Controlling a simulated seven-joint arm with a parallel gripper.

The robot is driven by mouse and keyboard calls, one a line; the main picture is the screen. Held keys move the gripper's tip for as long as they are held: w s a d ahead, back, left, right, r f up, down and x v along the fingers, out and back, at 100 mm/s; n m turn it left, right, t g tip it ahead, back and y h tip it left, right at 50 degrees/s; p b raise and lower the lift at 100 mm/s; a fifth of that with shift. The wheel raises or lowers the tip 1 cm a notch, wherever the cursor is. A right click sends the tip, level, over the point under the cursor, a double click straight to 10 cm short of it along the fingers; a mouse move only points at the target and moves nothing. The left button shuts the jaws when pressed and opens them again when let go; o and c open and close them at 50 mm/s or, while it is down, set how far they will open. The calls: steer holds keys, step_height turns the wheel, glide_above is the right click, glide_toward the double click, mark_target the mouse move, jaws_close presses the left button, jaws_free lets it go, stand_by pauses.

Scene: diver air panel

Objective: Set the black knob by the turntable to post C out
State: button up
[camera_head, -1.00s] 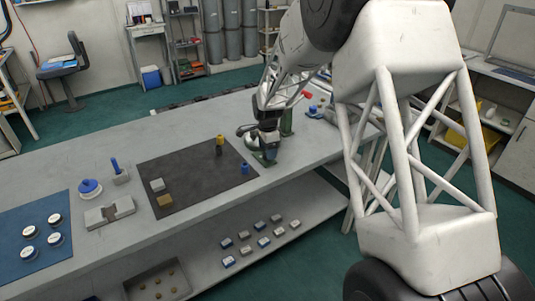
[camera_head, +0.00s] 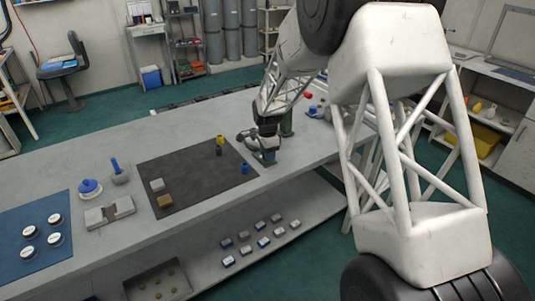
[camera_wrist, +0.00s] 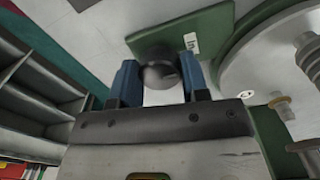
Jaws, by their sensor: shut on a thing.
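The black knob (camera_wrist: 160,76) sits on a green plate (camera_wrist: 205,32) in the wrist view. My gripper (camera_wrist: 159,80) has its blue fingers on either side of the knob and is shut on it. A small white label (camera_wrist: 190,41) on the plate is too small to read. A large pale disc (camera_wrist: 262,65), which looks like the turntable, lies just right of the plate.
A dark mat (camera_head: 195,180) with small blocks and pegs lies left of my gripper. A blue mat (camera_head: 28,250) with several white-topped round pieces is at far left. A red-topped item (camera_head: 308,97) stands behind my gripper.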

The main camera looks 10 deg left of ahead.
steer(key=shift+n, duration=0.5)
steer(key=n, duration=0.3)
steer(key=shift+n, duration=0.3)
steer(key=n, duration=0.4)
steer(key=shift+n, duration=0.3)
steer(key=n, duration=0.4)
steer(key=shift+n, duration=0.3)
steer(key=n, duration=0.4)
steer(key=o, duration=0.9)
